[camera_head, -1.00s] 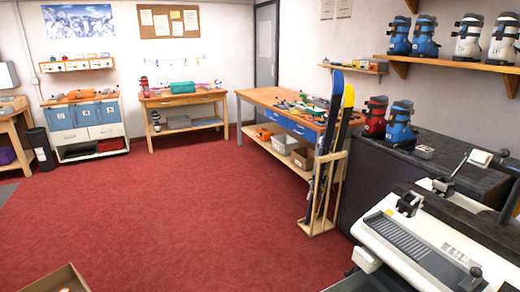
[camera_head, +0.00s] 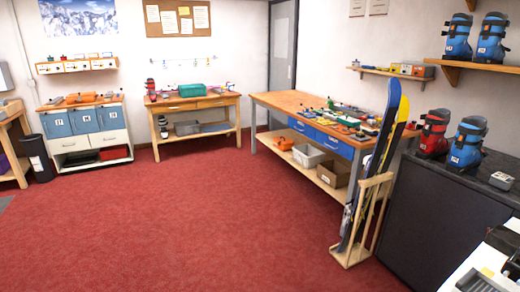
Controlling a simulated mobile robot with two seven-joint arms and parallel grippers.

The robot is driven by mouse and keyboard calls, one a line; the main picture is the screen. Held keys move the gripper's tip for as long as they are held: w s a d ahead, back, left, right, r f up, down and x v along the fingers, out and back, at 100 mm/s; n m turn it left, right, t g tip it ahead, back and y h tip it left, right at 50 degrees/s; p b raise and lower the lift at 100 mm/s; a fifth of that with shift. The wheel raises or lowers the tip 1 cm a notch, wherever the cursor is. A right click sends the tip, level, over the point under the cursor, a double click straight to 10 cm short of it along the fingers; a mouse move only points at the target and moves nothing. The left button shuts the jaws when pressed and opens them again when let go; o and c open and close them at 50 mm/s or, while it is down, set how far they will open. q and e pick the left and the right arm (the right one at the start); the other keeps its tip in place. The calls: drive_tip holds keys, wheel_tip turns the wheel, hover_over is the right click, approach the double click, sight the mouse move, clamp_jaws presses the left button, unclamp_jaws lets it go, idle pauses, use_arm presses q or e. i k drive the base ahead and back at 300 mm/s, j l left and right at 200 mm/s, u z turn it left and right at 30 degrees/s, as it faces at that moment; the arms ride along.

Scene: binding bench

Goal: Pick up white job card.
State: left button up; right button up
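I cannot make out a white job card for certain on any bench. The workbench (camera_head: 275,99) at the centre right carries many small tools and parts, too small to tell apart. The smaller bench (camera_head: 160,101) at the back holds a green box (camera_head: 194,90) and small items. Neither of my grippers is in view.
Skis (camera_head: 384,150) stand in a wooden rack (camera_head: 351,252) at the workbench's near end. A dark counter (camera_head: 430,210) with red and blue boots is at right. A blue-door cabinet (camera_head: 88,122) and a black bin (camera_head: 38,157) stand left. The red carpet (camera_head: 190,220) is clear.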

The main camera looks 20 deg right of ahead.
sight(503, 177)
drive_tip(key=i+z, duration=0.7)
drive_tip(key=i+j+z, duration=0.15)
drive_tip(key=i+z, duration=0.45)
drive_tip(key=z, duration=0.2)
drive_tip(key=i+j+z, duration=0.15)
drive_tip(key=z, duration=0.35)
drive_tip(key=i+j+z, duration=0.2)
drive_tip(key=z, duration=0.25)
drive_tip(key=i+j+z, duration=0.2)
drive_tip(key=z, duration=0.3)
drive_tip(key=i+j+z, duration=0.1)
drive_tip(key=j+z, duration=0.35)
drive_tip(key=i+j+z, duration=0.15)
drive_tip(key=j+z, duration=0.45)
drive_tip(key=i+j+z, duration=0.1)
drive_tip(key=j+z, duration=0.25)
drive_tip(key=j, duration=0.15)
